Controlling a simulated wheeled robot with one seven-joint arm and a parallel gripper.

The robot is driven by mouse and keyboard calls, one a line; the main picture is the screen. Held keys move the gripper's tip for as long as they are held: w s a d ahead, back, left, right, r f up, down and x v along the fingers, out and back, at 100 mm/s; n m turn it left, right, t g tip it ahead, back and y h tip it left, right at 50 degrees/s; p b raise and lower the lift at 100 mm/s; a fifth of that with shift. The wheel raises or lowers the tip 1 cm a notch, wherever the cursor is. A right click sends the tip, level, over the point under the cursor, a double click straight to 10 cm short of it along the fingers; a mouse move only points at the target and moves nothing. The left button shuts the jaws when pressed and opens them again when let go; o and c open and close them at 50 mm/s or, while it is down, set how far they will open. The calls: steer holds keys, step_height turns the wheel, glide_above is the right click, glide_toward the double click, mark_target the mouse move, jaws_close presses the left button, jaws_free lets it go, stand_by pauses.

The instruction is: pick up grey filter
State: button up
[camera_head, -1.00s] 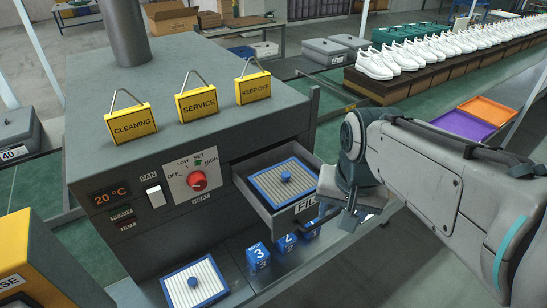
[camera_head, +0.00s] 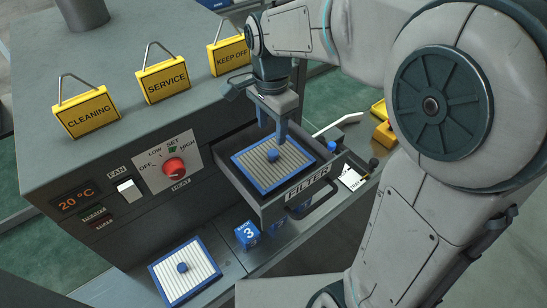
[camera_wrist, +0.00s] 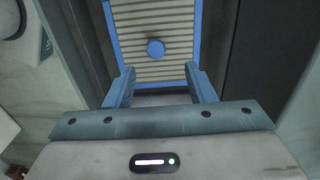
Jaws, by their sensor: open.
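The grey filter (camera_head: 290,166) has a ribbed grey-beige face, a blue frame and a blue round knob. It lies in the open filter drawer (camera_head: 272,211) of the machine. My gripper (camera_head: 272,130) points down above the back part of this filter, open and empty, with the knob a little in front of the fingers. In the wrist view the filter (camera_wrist: 150,20) shows beyond the open fingers (camera_wrist: 159,76), its knob between them but farther off. A second, whiter filter (camera_head: 201,268) with a blue frame and knob lies on the bench in front of the machine.
Blue numbered cubes (camera_head: 247,235) stand on the bench below the drawer. Yellow signs (camera_head: 162,82) stand on the machine's top. Small items, including a white card (camera_head: 351,179), lie right of the drawer.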

mark_target(273, 152)
steer(key=shift+s+d+f+p, duration=0.15)
steer(key=shift+f+p, duration=0.2)
steer(key=shift+f, duration=1.45)
steer(key=shift+s+f+p, duration=0.1)
steer(key=shift+f+p, duration=0.2)
steer(key=shift+f, duration=1.45)
jaws_close()
